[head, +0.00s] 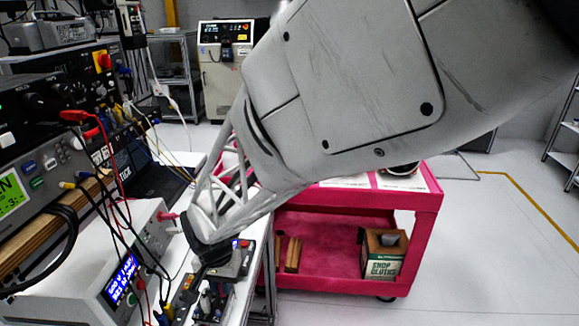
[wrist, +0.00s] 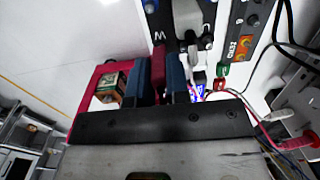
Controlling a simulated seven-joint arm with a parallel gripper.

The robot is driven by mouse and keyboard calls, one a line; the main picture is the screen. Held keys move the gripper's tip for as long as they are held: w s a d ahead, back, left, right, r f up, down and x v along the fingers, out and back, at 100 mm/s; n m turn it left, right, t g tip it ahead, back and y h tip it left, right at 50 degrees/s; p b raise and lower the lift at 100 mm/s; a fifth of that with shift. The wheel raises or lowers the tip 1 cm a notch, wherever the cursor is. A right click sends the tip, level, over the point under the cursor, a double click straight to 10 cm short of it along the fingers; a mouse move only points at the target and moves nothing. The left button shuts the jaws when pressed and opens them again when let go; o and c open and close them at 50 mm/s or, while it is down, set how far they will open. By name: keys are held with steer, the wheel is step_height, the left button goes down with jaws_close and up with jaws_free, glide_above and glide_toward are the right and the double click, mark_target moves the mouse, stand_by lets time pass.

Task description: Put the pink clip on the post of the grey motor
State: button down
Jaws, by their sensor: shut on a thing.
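In the wrist view my gripper (wrist: 157,80) is shut on a dark pink, upright piece that looks like the pink clip (wrist: 158,68), held between two dark blue fingers. In the head view my gripper's dark end (head: 209,248) is low over the bench, and the clip is hidden there. A small grey and white part on a dark base, possibly the grey motor (wrist: 203,34), is beyond the fingertips to the right in the wrist view. Its post cannot be told clearly. The clip appears apart from it.
Black devices (head: 212,305) crowd the bench edge under my gripper. A white power supply (head: 75,290) with cables stands to the left. A pink cart (head: 425,225) holding a box (head: 383,254) stands to the right. Wires (wrist: 240,98) run to the right of the fingers.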

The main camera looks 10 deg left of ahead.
steer(key=shift+f, duration=0.15)
steer(key=c, duration=1)
jaws_free()
steer(key=shift+r, duration=3.5)
